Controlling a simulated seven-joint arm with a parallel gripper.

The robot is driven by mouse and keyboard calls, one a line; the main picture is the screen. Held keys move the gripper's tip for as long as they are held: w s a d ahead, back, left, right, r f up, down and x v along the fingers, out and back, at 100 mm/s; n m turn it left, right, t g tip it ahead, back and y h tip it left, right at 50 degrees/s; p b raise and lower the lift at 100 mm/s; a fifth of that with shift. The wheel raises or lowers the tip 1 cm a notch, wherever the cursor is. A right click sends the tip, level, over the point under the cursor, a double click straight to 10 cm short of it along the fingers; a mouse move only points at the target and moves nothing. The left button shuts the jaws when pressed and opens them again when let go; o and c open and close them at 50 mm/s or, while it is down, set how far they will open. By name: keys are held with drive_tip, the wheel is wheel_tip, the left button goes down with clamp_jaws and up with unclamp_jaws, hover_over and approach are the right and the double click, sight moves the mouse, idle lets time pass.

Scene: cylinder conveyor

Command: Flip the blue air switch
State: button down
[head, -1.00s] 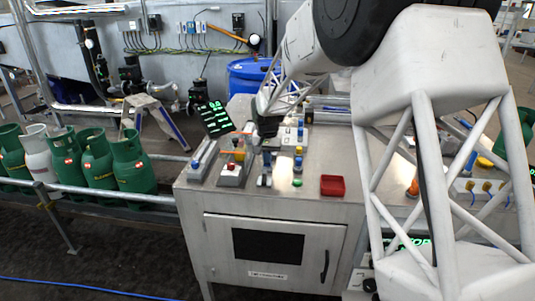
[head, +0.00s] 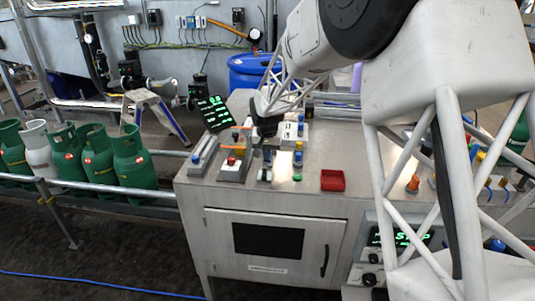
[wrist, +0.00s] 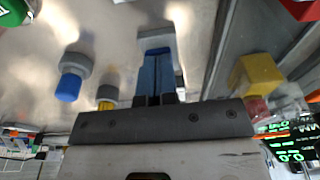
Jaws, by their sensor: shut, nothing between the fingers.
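The blue air switch (wrist: 156,75) is a blue lever on a grey base, centred in the wrist view. It also shows small in the head view (head: 267,156), on the steel control bench. My gripper (wrist: 155,99) is shut with nothing held. Its dark fingertips are right at the near end of the blue lever and hide part of it; I cannot tell whether they touch it. In the head view my gripper (head: 265,136) hangs just above and behind the switch.
In the wrist view, a blue knob (wrist: 69,85) and a yellow knob (wrist: 107,94) stand to the left, and a yellow block (wrist: 258,72) to the right. On the bench (head: 322,202) are a red tray (head: 332,180) and a tilted green-text display (head: 214,113).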

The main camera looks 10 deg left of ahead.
drive_tip(key=shift+s+d+f, duration=0.1)
drive_tip(key=shift+s+f, duration=0.1)
drive_tip(key=shift+f, duration=0.35)
drive_tip(key=shift+s+f, duration=0.2)
drive_tip(key=shift+f, duration=0.3)
drive_tip(key=shift+w+r, duration=0.1)
drive_tip(key=shift+w, duration=0.1)
drive_tip(key=shift+w+r, duration=0.25)
drive_tip(key=shift+w, duration=0.4)
drive_tip(key=shift+w+r, duration=0.1)
drive_tip(key=shift+r, duration=0.35)
wheel_tip(320, 180, up, 14)
drive_tip(key=s, duration=0.2)
drive_tip(key=shift+r, duration=0.25)
